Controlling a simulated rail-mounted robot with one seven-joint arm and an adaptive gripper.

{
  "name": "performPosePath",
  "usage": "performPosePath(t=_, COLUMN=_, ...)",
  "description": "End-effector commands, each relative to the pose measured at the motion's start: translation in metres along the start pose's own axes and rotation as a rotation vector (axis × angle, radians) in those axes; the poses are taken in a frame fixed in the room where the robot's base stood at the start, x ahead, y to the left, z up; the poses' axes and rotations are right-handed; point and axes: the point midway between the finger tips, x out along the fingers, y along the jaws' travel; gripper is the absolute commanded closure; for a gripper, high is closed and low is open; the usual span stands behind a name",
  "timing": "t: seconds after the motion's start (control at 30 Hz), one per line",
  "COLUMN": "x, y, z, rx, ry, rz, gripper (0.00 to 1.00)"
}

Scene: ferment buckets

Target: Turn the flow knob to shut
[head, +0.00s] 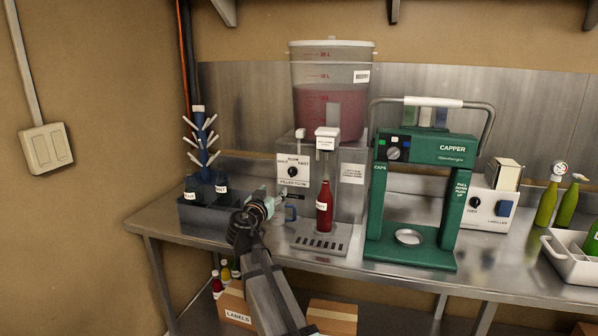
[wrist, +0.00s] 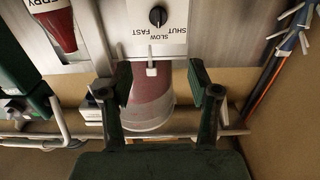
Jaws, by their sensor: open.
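The flow knob (head: 293,171) is a small black dial on the white label plate of the filler, with "SLOW", "FAST" and "SHUT" printed round it. It also shows in the wrist view (wrist: 158,16), at the top, where the picture is upside down. I cannot tell for sure where its pointer stands. My gripper (head: 279,203) is below and slightly left of the knob in the head view. In the wrist view my gripper (wrist: 161,82) has its two fingers wide apart with nothing between them, and the knob lies beyond the fingertips, apart from them.
A red bottle (head: 324,208) stands under the filler's spout, right of the knob. A clear bucket of red liquid (head: 331,100) sits above. A grey crate with dark bottles (head: 196,216) is on the left. A green capper (head: 425,150) is on the right.

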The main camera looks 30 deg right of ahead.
Motion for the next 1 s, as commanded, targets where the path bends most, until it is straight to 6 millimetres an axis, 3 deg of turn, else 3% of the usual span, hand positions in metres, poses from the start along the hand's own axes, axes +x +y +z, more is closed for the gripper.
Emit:
performPosePath(t=0.27, x=0.027, y=0.002, z=-0.005, rx=0.003, ry=0.002, rz=0.008, gripper=0.39)
performPosePath(t=0.8, x=0.132, y=0.002, z=-0.005, rx=0.003, ry=0.000, rz=0.006, gripper=0.39)
performPosePath(t=1.0, x=0.160, y=0.002, z=-0.004, rx=0.002, ry=0.001, rz=0.006, gripper=0.39)
